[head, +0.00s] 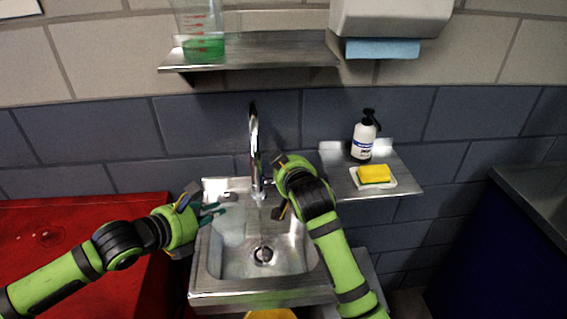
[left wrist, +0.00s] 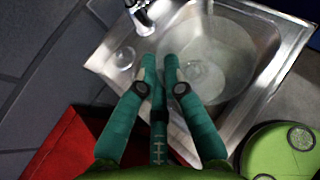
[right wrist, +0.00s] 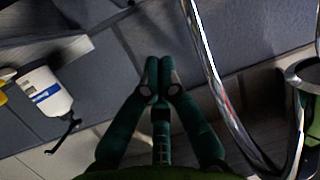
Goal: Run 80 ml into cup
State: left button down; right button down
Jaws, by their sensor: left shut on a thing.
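My left gripper (head: 212,212) is shut on a clear cup (head: 232,228), held tilted or upright, I cannot tell, over the left side of the steel sink. The clear cup is faint in the left wrist view, around and beyond the teal fingers (left wrist: 162,68). The chrome tap (head: 254,150) rises behind the sink, its outlet just right of the cup. A pale streak below the outlet may be water. No level can be read in the cup. My right gripper (right wrist: 158,75) has its fingers together, with nothing seen between them, close beside the tap. Its fingertips are hidden in the head view.
The sink (head: 225,290) has a drain in its floor. A shelf (head: 270,52) above holds a marked beaker (head: 203,25) with green liquid. A right shelf (head: 400,178) holds a soap bottle (head: 364,138) and yellow sponge (head: 374,174). A red cabinet (head: 80,225) stands left.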

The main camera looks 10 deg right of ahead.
pick_arm(q)
jog(key=w+d, duration=0.3)
jog(key=d, duration=0.4)
jog(key=shift+w, duration=0.4)
jog(key=shift+a, duration=0.1)
jog(key=s+a, duration=0.3)
jog(key=a, duration=0.3)
jog(key=shift+s+a, duration=0.4)
